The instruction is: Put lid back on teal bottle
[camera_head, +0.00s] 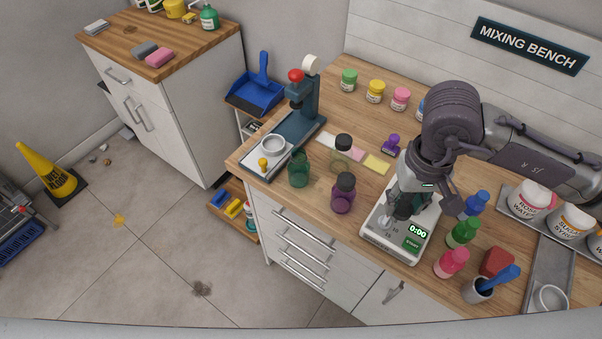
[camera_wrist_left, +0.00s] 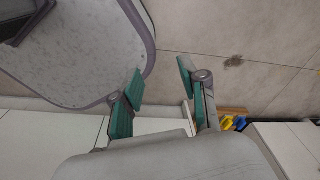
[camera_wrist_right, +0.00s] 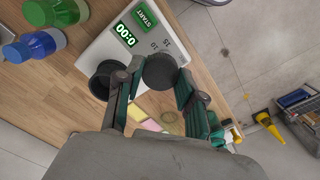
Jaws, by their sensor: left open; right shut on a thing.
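The teal bottle (camera_head: 299,170) stands without a lid near the front edge of the wooden counter in the head view. My right gripper (camera_head: 400,208) is over the white scale (camera_head: 374,238), to the right of the bottle. In the right wrist view this gripper (camera_wrist_right: 159,75) is shut on a round black lid (camera_wrist_right: 161,70), held between its fingertips. The lid is mostly hidden in the head view. My left gripper (camera_wrist_left: 160,72) is open and empty in the left wrist view, and does not show in the head view.
A purple bottle (camera_head: 343,195) and another dark-capped bottle (camera_head: 341,160) stand between the teal bottle and the scale. A stand with a red knob (camera_head: 296,76) is behind it. Green (camera_head: 462,233) and pink (camera_head: 452,262) bottles stand right of the scale.

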